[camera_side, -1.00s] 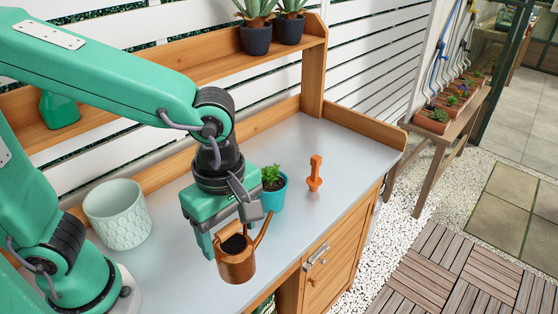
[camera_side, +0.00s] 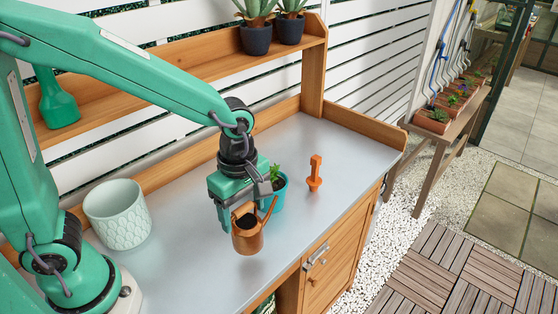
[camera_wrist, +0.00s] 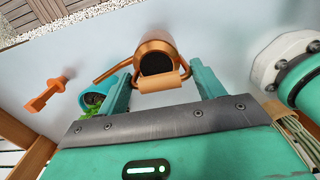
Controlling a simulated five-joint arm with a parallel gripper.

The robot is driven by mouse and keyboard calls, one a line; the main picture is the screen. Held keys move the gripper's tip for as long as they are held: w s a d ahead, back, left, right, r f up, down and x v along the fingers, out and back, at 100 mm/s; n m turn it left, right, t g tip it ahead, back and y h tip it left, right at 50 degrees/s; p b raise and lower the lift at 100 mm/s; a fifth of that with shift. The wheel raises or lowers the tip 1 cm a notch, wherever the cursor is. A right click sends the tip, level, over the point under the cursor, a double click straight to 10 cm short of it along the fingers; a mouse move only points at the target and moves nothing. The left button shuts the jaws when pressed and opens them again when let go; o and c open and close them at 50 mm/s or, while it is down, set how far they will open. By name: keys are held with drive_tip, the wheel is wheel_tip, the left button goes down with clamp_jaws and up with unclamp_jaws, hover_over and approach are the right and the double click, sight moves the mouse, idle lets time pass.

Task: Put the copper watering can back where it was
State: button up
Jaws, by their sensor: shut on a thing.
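The copper watering can (camera_side: 248,240) is upright near the middle of the bench, its spout pointing right in the side view. It also shows in the wrist view (camera_wrist: 155,42), with its dark opening and its handle between the fingers. My gripper (camera_side: 232,215) is shut on the can by its handle, as the wrist view shows between the two fingers (camera_wrist: 162,84). I cannot tell whether the can's base touches the bench or is slightly above it. The gripper hides part of the can's back.
A teal pot with a plant (camera_side: 281,192) stands close behind the spout. A pale green pot (camera_side: 119,216) is at left. The grey bench top (camera_side: 340,150) is clear at the right.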

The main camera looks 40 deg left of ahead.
sight(245, 218)
drive_tip(key=shift+w+a+f, duration=0.3)
drive_tip(key=shift+w+a, duration=0.05)
drive_tip(key=shift+w, duration=0.1)
drive_tip(key=shift+f, duration=2.05)
drive_tip(key=shift+f, duration=0.15)
drive_tip(key=o, duration=1.3)
wheel_tip(245, 218, up, 12)
drive_tip(key=shift+r, duration=0.2)
